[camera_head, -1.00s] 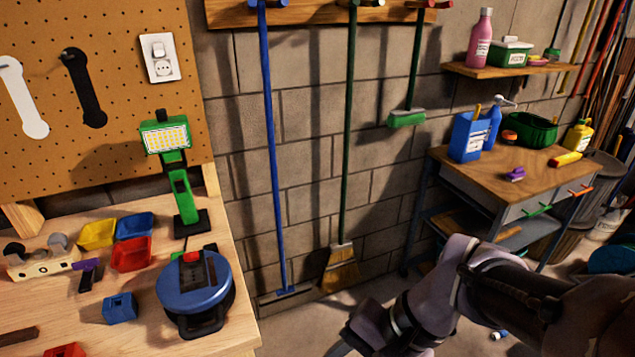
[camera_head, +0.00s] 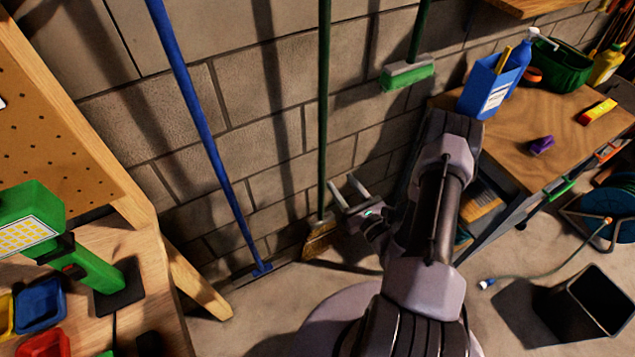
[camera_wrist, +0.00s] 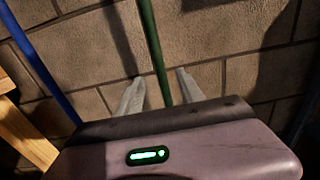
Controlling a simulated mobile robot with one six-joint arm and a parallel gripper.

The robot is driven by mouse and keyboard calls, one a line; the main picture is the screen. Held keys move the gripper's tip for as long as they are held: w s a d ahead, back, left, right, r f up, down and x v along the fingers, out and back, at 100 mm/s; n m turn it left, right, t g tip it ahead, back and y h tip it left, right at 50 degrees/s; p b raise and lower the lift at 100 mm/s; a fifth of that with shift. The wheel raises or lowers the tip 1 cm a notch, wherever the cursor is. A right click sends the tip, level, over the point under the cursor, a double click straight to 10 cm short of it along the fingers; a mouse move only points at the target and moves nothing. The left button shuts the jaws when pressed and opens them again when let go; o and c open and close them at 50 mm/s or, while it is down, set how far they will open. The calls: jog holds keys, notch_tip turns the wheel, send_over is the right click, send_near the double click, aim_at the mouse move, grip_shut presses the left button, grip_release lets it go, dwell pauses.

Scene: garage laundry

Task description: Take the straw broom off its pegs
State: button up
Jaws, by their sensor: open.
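The straw broom has a long dark green handle (camera_head: 323,110) hanging upright against the block wall, with its straw head (camera_head: 319,240) near the floor. The pegs and the top of the handle are out of view now. My gripper (camera_head: 344,182) is open and empty, low beside the handle, just above the straw head. In the head view the fingertips point at the wall and sit just right of the handle. In the wrist view the handle (camera_wrist: 153,45) runs between the two fingers (camera_wrist: 158,88) in the picture. I cannot tell how deep it lies between them.
A blue-handled tool (camera_head: 200,130) hangs left of the broom. A green brush (camera_head: 408,75) hangs to the right, higher up. A workbench with a green lamp (camera_head: 85,265) stands left. A wooden-topped cart (camera_head: 555,120) stands right. A black bin (camera_head: 590,305) is on the floor.

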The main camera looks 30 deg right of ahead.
aim_at(324, 160)
jog(key=w, duration=0.4)
jog(key=w+b, duration=0.1)
jog(key=w, duration=0.2)
jog(key=w+b, duration=0.1)
jog(key=w, duration=0.3)
jog(key=shift+w+a+r, duration=0.15)
jog(key=shift+w+a, duration=0.2)
grip_shut()
dwell(0.7)
